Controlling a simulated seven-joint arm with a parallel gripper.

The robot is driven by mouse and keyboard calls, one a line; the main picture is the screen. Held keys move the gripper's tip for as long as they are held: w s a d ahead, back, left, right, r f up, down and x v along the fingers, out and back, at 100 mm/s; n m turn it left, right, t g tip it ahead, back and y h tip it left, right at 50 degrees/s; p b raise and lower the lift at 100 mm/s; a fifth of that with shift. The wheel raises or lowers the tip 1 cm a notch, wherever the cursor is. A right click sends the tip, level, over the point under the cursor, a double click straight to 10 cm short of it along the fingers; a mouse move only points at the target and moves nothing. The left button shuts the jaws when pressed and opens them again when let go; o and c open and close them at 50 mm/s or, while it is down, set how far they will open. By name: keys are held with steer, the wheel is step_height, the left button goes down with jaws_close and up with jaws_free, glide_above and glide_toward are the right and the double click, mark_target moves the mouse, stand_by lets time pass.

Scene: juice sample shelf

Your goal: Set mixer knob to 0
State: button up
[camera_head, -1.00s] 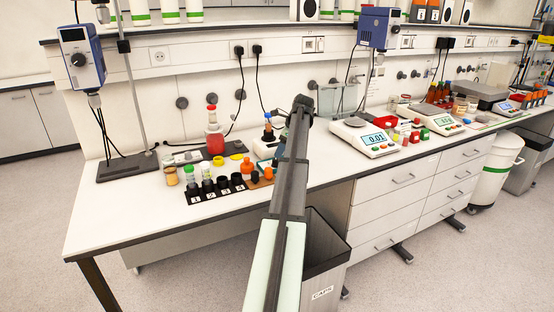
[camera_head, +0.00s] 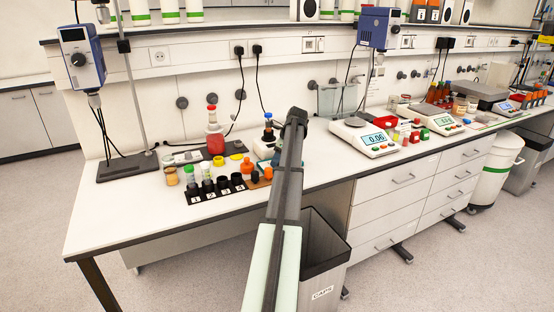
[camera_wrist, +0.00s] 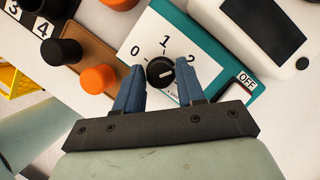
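The mixer (camera_wrist: 220,53) has a teal body and a white dial plate marked 0, 1 and 2. Its round black knob (camera_wrist: 160,72) has a short white mark on its right side, pointing roughly toward the 2 side. My gripper (camera_wrist: 160,68) is open in the wrist view, with one blue finger on each side of the knob. Gaps show between the fingers and the knob. In the head view the mixer (camera_head: 263,149) is partly hidden behind my arm, and the knob cannot be made out there.
An OFF label (camera_wrist: 245,80) sits right of the dial. A white device (camera_wrist: 255,25) lies beyond it. A scale (camera_head: 365,138) stands to the right. The front left bench is clear.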

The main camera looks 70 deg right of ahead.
steer(key=c, duration=0.7)
steer(key=shift+o, duration=0.2)
steer(key=n, duration=0.2)
steer(key=n+y, duration=0.2)
steer(key=n, duration=0.1)
steer(key=shift+d+n+g, duration=0.25)
steer(key=shift+n+g, duration=0.05)
steer(key=n+g, duration=0.1)
steer(key=n, duration=0.2)
steer(key=n+y, duration=0.1)
steer(key=n, duration=0.2)
steer(key=shift+w+g+y, duration=0.15)
steer(key=shift+g+y, duration=0.15)
steer(key=shift+g, duration=0.1)
steer(key=shift+n, duration=0.3)
steer(key=o, duration=1.1)
steer(key=shift+c, duration=0.2)
